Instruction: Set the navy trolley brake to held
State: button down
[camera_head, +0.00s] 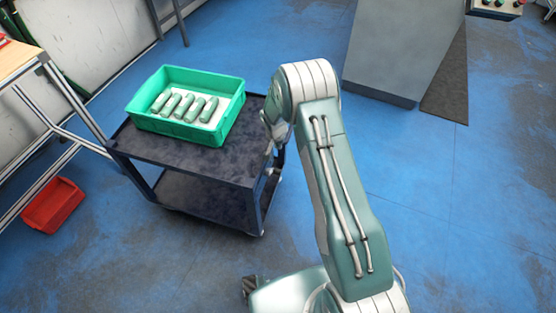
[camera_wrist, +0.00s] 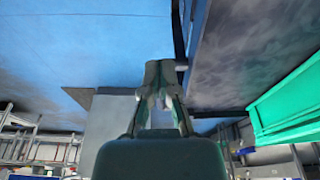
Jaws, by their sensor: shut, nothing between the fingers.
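The navy trolley (camera_head: 195,158) stands left of my arm in the head view, with a top deck and a lower shelf. In the head view my gripper is mostly hidden behind my arm, by the trolley's right side. I cannot make out the brake or its setting in either view.
A green crate (camera_head: 141,120) with several green-grey cylinders (camera_head: 185,104) sits on the trolley. A red bin (camera_head: 53,205) lies on the floor below a workbench (camera_head: 14,62) at the left. A grey cabinet (camera_head: 400,45) stands at the back. Blue floor right of my arm is clear.

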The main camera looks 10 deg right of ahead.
send_over(274, 172)
jog(key=w+d, duration=0.3)
jog(key=s+a+x, duration=0.1)
jog(key=s+x, duration=0.1)
jog(key=x, duration=0.7)
jog(key=shift+s+a+f, duration=0.15)
jog(key=shift+s+f, duration=0.1)
jog(key=shift+f, duration=0.45)
jog(key=shift+s+a+f, duration=0.15)
jog(key=shift+s+f, duration=0.05)
jog(key=shift+f, duration=0.45)
jog(key=shift+s+a+f, duration=0.1)
jog(key=shift+s+f, duration=0.15)
jog(key=shift+f, duration=0.45)
